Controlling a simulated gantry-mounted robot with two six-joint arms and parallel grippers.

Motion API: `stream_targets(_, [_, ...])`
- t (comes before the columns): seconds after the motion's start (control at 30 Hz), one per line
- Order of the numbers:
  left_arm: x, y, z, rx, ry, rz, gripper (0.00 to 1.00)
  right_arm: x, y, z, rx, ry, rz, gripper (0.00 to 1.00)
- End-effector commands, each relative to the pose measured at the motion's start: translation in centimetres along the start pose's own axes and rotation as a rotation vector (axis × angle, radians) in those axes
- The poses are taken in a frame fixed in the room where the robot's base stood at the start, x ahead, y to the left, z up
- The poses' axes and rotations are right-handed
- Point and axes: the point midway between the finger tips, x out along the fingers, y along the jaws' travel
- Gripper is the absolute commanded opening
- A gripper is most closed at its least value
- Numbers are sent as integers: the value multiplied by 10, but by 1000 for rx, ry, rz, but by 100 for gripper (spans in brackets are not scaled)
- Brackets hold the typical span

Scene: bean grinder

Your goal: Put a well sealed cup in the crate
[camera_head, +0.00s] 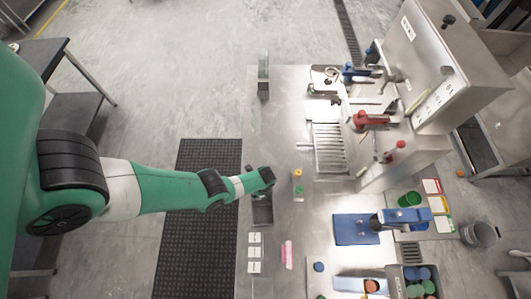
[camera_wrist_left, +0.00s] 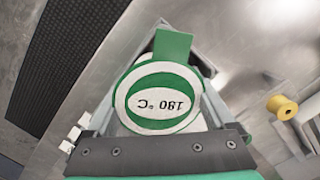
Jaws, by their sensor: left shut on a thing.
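My left gripper (camera_head: 268,174) is over the left part of the steel table. My right gripper is not in view.
A blue mat (camera_head: 350,229) with a blue device (camera_head: 392,217) lies right of centre. A yellow spool-like piece (camera_head: 298,173) stands close right of my gripper. A large steel machine (camera_head: 445,55) fills the upper right. The table's lower middle holds a pink strip (camera_head: 287,254).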

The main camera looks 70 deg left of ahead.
Motion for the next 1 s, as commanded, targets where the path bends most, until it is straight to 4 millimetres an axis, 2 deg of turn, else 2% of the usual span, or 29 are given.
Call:
stream_targets(0.03, [6,0,0,0,2,-11,0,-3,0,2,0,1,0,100])
stream_targets(0.17, [10,0,0,0,1,-12,0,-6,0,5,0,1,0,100])
stream_targets(0.4, [49,-3,-4,-5,1,-10,0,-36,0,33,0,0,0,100])
stream_targets(0.7, [49,0,-2,-6,0,-5,0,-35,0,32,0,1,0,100])
stream_targets(0.73, [48,-1,-3,-6,0,-5,93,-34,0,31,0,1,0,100])
stream_targets(0.8, [47,-2,-3,-6,1,-7,100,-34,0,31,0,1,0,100])
stream_targets(1.0, [45,-3,-3,-5,1,-9,100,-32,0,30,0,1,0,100])
